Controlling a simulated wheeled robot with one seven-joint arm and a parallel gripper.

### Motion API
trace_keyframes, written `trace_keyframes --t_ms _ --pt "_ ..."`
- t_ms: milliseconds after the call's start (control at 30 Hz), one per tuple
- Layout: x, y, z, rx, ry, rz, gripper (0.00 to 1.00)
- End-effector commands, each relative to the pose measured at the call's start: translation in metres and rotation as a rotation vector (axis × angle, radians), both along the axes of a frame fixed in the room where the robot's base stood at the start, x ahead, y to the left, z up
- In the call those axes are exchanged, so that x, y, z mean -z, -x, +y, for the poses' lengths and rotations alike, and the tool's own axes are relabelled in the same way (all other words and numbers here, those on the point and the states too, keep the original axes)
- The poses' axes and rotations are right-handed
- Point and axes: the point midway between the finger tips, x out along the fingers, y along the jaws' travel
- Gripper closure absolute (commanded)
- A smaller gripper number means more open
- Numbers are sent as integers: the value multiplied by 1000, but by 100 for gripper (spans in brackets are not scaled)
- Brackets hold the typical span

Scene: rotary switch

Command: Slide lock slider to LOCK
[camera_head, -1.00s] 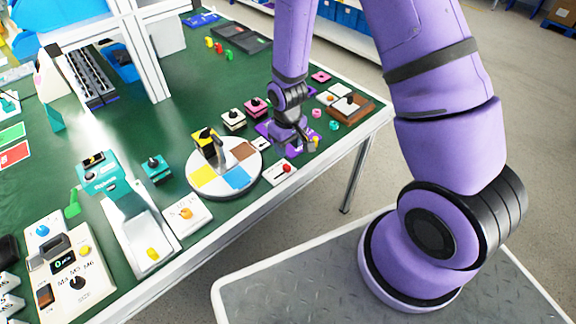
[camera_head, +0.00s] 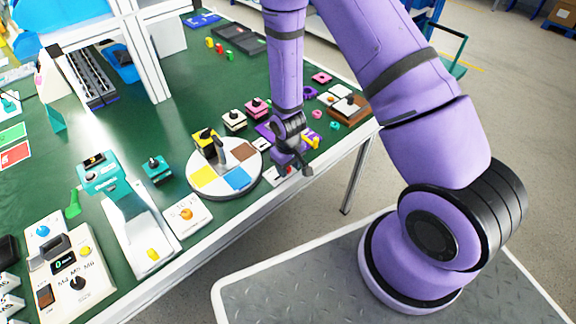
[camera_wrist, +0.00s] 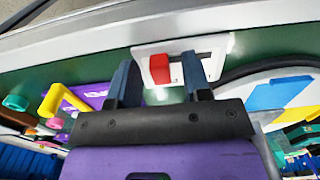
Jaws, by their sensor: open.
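The lock slider is a white plate (camera_wrist: 222,48) with a red knob (camera_wrist: 160,69) and a dark slot running to the knob's right in the wrist view. The knob sits toward the left of the plate. My gripper (camera_wrist: 158,62) is open, with one dark finger on either side of the knob; I cannot tell whether either touches it. In the head view my gripper (camera_head: 298,166) is over the slider plate (camera_head: 270,180) near the table's front edge and hides part of it. Any lettering on the plate is unreadable.
A round white turntable (camera_head: 198,188) with colored sectors stands just left of the slider in the head view. A purple plate with a yellow handle (camera_wrist: 60,98) is at the left in the wrist view. The table edge (camera_wrist: 90,40) runs close beyond the slider.

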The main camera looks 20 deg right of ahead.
Motion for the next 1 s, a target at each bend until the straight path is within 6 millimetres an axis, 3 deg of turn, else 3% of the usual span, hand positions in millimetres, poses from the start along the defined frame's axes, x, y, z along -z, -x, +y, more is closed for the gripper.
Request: trace_keyframes --t_ms 67,267,467,800,1000 --pt "0 0 0 0 0 0 55" --pt "0 0 0 0 0 0 99" --pt "0 1 2 -1 0 0 100" --pt "0 13 39 -3 0 0 100" --pt "0 14 43 -1 -1 0 100"
